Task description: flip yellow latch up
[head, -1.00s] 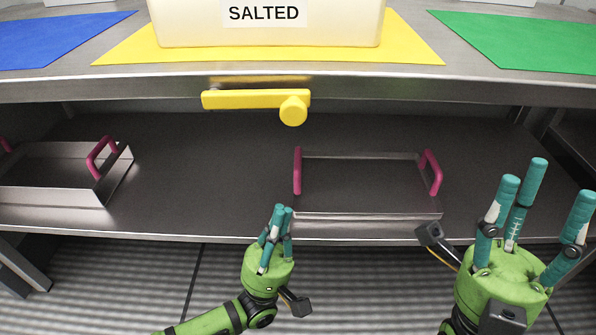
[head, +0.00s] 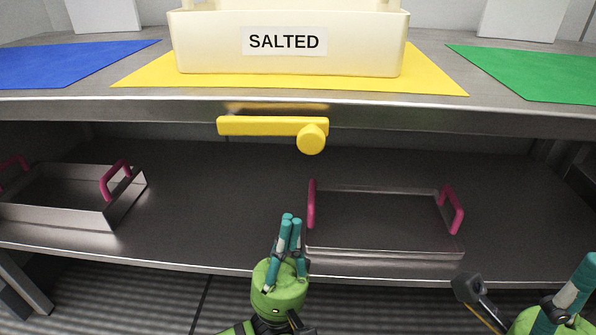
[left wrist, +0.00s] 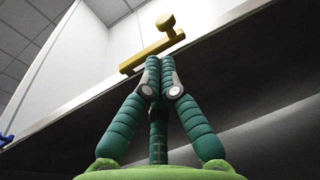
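The yellow latch (head: 266,126) lies horizontally along the front edge of the upper shelf, with its round knob (head: 311,138) at its right end. My left gripper (head: 290,220) is below the latch, near the front edge of the lower shelf, apart from the latch. Its teal fingers are drawn together with nothing between them. In the left wrist view the latch (left wrist: 150,53) appears beyond the closed fingertips (left wrist: 160,62). My right gripper (head: 572,295) is at the lower right, partly cut off; only one finger shows clearly.
A cream bin labelled SALTED (head: 290,45) stands on a yellow mat (head: 440,85) above the latch. A blue mat (head: 70,62) and green mat (head: 535,72) lie either side. Metal trays with pink handles, one left (head: 65,212) and one right (head: 385,245), sit on the lower shelf.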

